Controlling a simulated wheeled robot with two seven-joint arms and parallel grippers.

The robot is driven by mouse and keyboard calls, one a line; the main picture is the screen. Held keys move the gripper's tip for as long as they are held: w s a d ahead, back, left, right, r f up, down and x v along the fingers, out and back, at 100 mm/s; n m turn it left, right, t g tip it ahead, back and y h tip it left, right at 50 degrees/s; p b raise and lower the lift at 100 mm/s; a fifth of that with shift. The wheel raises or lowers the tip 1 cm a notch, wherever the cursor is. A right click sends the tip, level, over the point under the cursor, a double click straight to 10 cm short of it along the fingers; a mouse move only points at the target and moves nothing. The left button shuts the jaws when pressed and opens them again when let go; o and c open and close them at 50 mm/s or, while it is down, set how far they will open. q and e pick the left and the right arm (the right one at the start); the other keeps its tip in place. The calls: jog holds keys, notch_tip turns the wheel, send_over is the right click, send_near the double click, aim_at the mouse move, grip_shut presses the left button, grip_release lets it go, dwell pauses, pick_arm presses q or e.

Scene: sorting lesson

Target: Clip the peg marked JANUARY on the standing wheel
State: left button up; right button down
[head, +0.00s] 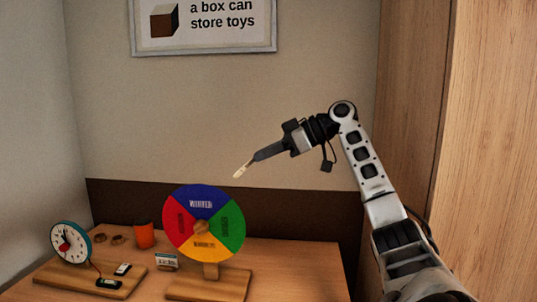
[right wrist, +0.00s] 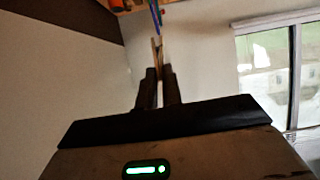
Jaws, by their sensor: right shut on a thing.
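My right gripper (head: 254,159) is shut on a pale wooden peg (head: 241,171), which points down and left from the fingertips. In the right wrist view the peg (right wrist: 157,48) stands out beyond the dark fingers (right wrist: 158,80). No lettering on it can be read. The standing wheel (head: 229,222) is on the table on a wooden base (head: 208,286). Its sectors are blue at the top, green right, yellow at the bottom and red left. The peg appears above and right of the wheel in the head view. My left gripper is out of view.
A toy clock (head: 68,241) on a wooden board stands at the left, with small dark-and-white items (head: 109,283) before it. An orange cup (head: 144,235) and a small display (head: 166,262) stand left of the wheel. A tall wooden cabinet (head: 489,140) rises at the right.

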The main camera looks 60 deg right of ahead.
aim_at(247, 166)
jog(key=shift+w+a+f, duration=0.4)
jog(key=shift+w+f, duration=0.35)
jog(key=shift+w+a+f, duration=0.35)
jog(key=shift+w+f, duration=0.35)
jog(key=shift+f, duration=0.05)
jog(key=shift+s+b, duration=0.15)
jog(key=shift+b, duration=0.25)
dwell(0.8)
jog(key=shift+f, duration=0.1)
jog(key=shift+w+a+f, duration=0.2)
jog(key=shift+w+f, duration=0.2)
jog(key=shift+w, duration=0.15)
jog(key=shift+w+a+f, duration=0.1)
jog(key=shift+w+f, duration=0.1)
dwell(0.4)
jog(key=shift+w+a+f, duration=0.2)
jog(key=shift+w+f, duration=0.1)
jog(key=shift+f, duration=0.05)
